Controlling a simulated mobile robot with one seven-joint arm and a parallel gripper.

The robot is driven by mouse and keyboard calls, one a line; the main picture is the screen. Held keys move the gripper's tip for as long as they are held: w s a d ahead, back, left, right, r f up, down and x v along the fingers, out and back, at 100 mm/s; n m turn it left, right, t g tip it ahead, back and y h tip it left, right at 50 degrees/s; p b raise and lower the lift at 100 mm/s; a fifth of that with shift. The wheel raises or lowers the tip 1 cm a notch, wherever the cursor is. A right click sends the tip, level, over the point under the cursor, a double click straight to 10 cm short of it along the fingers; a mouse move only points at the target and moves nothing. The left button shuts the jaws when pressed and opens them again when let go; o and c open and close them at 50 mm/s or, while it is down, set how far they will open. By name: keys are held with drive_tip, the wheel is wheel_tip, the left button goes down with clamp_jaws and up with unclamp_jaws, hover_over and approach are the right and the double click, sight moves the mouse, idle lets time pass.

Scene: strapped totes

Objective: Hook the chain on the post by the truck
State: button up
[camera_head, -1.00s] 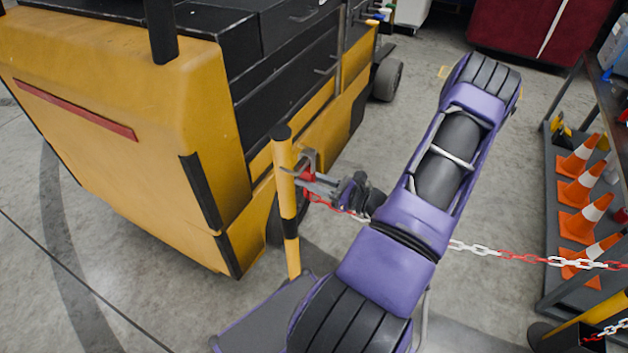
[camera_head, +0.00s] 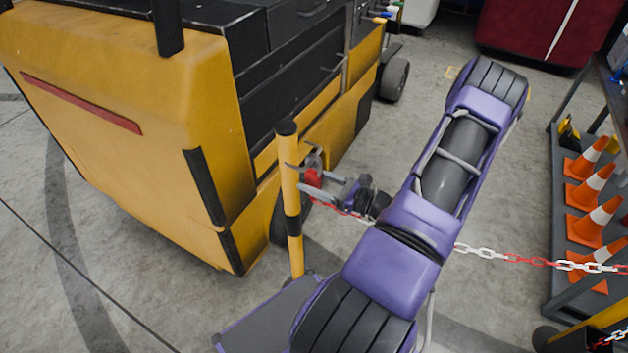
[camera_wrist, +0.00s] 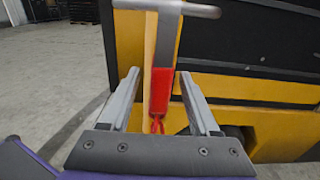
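The yellow post (camera_head: 288,180) with black bands stands upright beside the yellow and black truck (camera_head: 120,110). The red end piece of the chain (camera_head: 313,178) is close to the post's upper part, with a grey metal part above it. My gripper (camera_head: 303,178) is around that piece at the post. In the wrist view, the red piece (camera_wrist: 162,90) hangs between my gripper's spread fingers (camera_wrist: 160,80), with a visible gap at the left finger. A grey bar (camera_wrist: 180,8) lies across above it, and a red link hangs below. I cannot tell exactly how the end piece sits on the post.
The red and white chain (camera_head: 510,257) runs right, passing behind my arm. A shelf rack (camera_head: 560,180) with several orange cones (camera_head: 585,195) stands at the right. Another yellow and black post (camera_head: 600,318) is at the lower right. Bare floor lies beyond my arm.

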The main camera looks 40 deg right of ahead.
drive_tip(key=v, duration=1.7)
drive_tip(key=shift+s+d, duration=0.15)
drive_tip(key=shift+d, duration=0.05)
